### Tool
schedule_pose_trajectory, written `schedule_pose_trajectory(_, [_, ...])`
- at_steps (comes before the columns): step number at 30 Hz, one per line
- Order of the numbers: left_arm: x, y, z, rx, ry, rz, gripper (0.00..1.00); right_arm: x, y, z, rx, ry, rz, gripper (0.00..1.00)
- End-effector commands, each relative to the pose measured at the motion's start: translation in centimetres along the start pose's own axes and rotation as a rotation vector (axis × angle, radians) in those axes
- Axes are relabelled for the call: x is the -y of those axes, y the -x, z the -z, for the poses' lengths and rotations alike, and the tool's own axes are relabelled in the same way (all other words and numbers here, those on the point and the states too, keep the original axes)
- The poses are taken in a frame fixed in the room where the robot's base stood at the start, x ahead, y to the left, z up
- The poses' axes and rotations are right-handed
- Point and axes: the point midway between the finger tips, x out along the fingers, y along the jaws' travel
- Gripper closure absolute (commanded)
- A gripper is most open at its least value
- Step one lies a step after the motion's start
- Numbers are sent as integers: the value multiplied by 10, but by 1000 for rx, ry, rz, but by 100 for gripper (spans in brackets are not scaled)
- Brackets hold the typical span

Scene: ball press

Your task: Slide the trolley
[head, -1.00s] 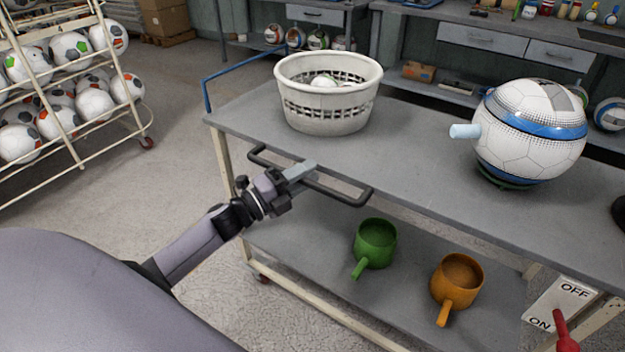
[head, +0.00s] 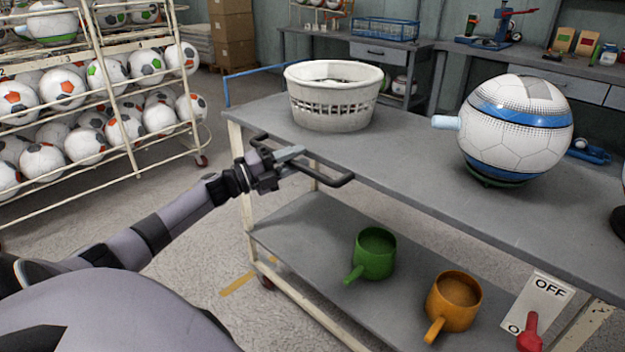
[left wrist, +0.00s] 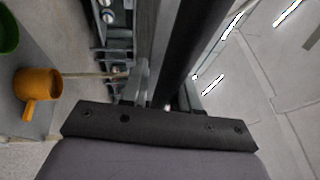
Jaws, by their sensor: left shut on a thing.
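The trolley (head: 420,165) has a grey top, a lower shelf and cream legs. In the left wrist view the dark bar (left wrist: 190,50) runs up from between the jaws; the fingertips' contact is partly hidden. My right gripper is out of view.
On the trolley stand a white basket (head: 333,112), a large white-and-blue ball (head: 520,140), a green mug (head: 374,255) and an orange mug (head: 453,302). A red lever (head: 530,335) is at lower right. A ball rack (head: 135,175) stands left; open floor lies between.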

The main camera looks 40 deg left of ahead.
Motion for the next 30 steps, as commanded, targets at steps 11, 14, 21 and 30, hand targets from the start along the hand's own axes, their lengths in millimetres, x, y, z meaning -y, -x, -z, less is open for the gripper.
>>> schedule_pose_trajectory(11, [9, 4, -16, -10, -5, 21, 100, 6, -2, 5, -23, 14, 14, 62])
schedule_pose_trajectory(14, [10, 4, -16, -9, -5, 21, 100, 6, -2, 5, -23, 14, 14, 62])
schedule_pose_trajectory(21, [10, 4, -16, -9, -5, 22, 56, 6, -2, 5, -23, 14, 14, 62])
schedule_pose_trajectory(30, [6, 4, -16, -8, -3, 14, 56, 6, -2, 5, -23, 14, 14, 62])
